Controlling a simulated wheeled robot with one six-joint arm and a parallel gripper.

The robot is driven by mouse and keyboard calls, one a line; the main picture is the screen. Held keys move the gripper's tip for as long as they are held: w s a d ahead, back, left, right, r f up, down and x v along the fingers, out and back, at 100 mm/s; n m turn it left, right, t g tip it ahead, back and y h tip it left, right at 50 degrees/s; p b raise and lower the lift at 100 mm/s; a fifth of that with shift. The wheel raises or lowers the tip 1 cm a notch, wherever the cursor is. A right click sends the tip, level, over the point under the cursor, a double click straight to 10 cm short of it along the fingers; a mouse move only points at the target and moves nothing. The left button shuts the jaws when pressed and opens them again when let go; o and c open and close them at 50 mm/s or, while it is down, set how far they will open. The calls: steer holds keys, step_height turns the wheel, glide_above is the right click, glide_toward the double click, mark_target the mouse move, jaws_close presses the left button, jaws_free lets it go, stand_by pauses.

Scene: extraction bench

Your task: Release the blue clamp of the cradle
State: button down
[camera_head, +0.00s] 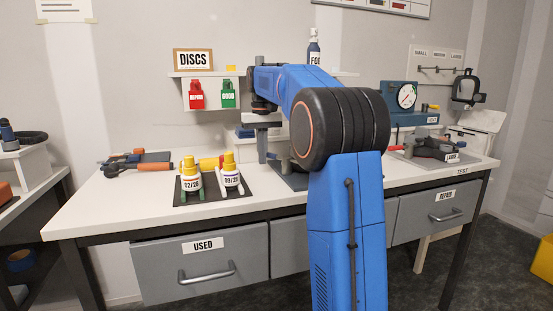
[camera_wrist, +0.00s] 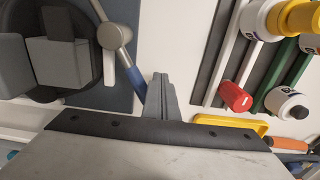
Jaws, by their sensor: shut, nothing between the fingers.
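In the wrist view, my gripper (camera_wrist: 160,84) points over the bench with its grey fingers together and nothing between them. Left of it is a blue lever (camera_wrist: 130,72) on a round grey hub (camera_wrist: 114,36), apparently the clamp. The lever's lower end lies close to the fingers; I cannot tell whether they touch. The dark round cradle part with a grey block (camera_wrist: 58,62) is at the upper left, over a blue-grey base plate (camera_wrist: 125,12). In the head view my arm hides most of the cradle; the base plate (camera_head: 292,182) shows only partly.
Two yellow-capped bottles (camera_head: 191,182) (camera_head: 231,177) stand on a dark mat left of my arm. A blue gauge unit (camera_head: 398,103) stands at the right.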

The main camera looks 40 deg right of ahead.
steer(key=shift+w+d, duration=0.5)
steer(key=shift+d, duration=0.35)
step_height(320, 180, up, 8)
steer(key=s, duration=0.1)
steer(key=shift+a, duration=0.15)
stand_by(0.9)
steer(key=shift+a, duration=0.1)
stand_by(0.4)
steer(key=s+a+f, duration=0.2)
steer(key=s+a, duration=0.2)
steer(key=s, duration=0.1)
steer(key=s+a+f+n+t, duration=0.1)
steer(key=s+a+f, duration=0.1)
steer(key=s+a, duration=0.3)
steer(key=s+a+f+t, duration=0.1)
steer(key=s+a+f, duration=0.2)
steer(key=s, duration=0.4)
steer(key=shift+a+n, duration=0.3)
steer(key=shift+a, duration=0.35)
steer(key=s+a+f+t, duration=0.1)
steer(key=s+a+f, duration=0.3)
steer(key=s+f, duration=0.6)
steer(key=s+a+f+n+t, duration=0.1)
steer(key=s+a+f, duration=0.2)
steer(key=s+f, duration=0.8)
steer(key=shift+a+f+n+t, duration=0.3)
steer(key=shift+a+f+t, duration=0.05)
steer(key=shift+f+t, duration=0.1)
